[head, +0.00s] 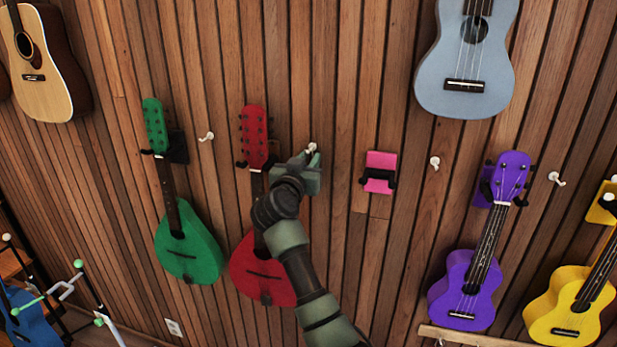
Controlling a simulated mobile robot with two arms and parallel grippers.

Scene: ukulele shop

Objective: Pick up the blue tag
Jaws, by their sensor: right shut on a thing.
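My right gripper (309,163) is at the wall, just below and against a white hook (311,148), right of the red instrument's headstock. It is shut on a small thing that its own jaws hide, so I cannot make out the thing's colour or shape. No blue tag shows clearly anywhere in the head view. My left gripper is not in view.
A red instrument (262,272) hangs close behind my right arm, with a green one (190,252) to its left. A pink holder (380,172) and another white hook (435,162) are to the right. Purple (465,290) and yellow (565,305) ukuleles hang further right.

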